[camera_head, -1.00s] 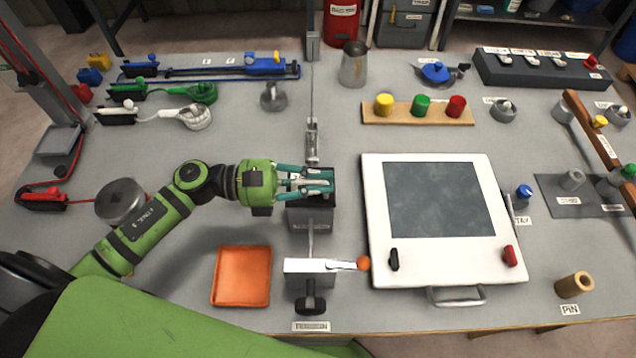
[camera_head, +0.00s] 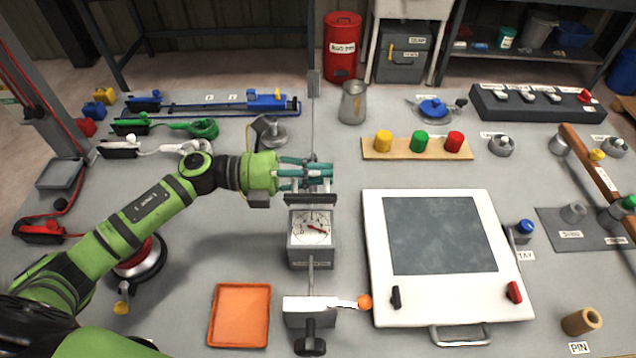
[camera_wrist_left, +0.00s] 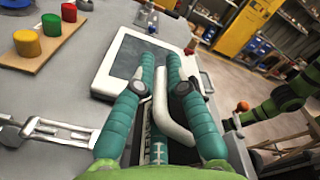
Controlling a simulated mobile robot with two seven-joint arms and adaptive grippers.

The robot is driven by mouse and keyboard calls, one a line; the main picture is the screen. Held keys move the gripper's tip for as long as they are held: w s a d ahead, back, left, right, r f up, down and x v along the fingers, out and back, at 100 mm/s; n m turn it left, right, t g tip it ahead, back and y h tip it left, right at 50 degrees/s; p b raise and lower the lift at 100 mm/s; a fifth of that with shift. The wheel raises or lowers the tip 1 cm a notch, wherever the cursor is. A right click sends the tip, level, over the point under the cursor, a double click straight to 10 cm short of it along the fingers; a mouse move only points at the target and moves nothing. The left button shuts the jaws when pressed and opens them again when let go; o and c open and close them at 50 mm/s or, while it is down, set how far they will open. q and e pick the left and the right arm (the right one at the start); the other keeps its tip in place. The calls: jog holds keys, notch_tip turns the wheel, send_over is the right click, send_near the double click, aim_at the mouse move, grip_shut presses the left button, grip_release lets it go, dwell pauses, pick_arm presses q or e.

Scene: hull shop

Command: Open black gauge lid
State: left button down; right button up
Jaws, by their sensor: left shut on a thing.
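The gauge box (camera_head: 312,255) stands in the middle of the table, and its white round dial with a red needle (camera_head: 313,228) shows. Its black lid (camera_head: 312,199) is raised at the far side of the box, clear of the dial. My left gripper (camera_head: 325,176) has teal fingers, shut on the lid's handle just above and behind the lid. In the left wrist view the fingers (camera_wrist_left: 166,72) lie close along a pale bent handle (camera_wrist_left: 172,110). The fingers hide part of the grip. My right gripper is in neither view.
A white panel (camera_head: 374,270) lies to the right. A clamp-like block (camera_head: 305,305) with an orange-knobbed lever (camera_head: 364,302) stands in front of the gauge box. An orange tray (camera_head: 240,342) lies front left. A wooden strip with coloured knobs (camera_head: 400,156) lies behind right.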

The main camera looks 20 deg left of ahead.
pick_arm(q)
jog(key=shift+w+a+r+n, duration=0.1)
jog(key=shift+w+a+n, duration=0.05)
jog(key=shift+w+n, duration=0.55)
jog(key=shift+w+a+n, duration=0.15)
jog(key=shift+w+n, duration=0.35)
jog(key=shift+n, duration=0.3)
jog(key=shift+w, duration=0.1)
jog(key=c, duration=1.4)
grip_release()
jog(key=shift+r, duration=0.1)
jog(key=shift+o, duration=0.3)
jog(key=v, duration=1.2)
jog(key=shift+b, duration=0.3)
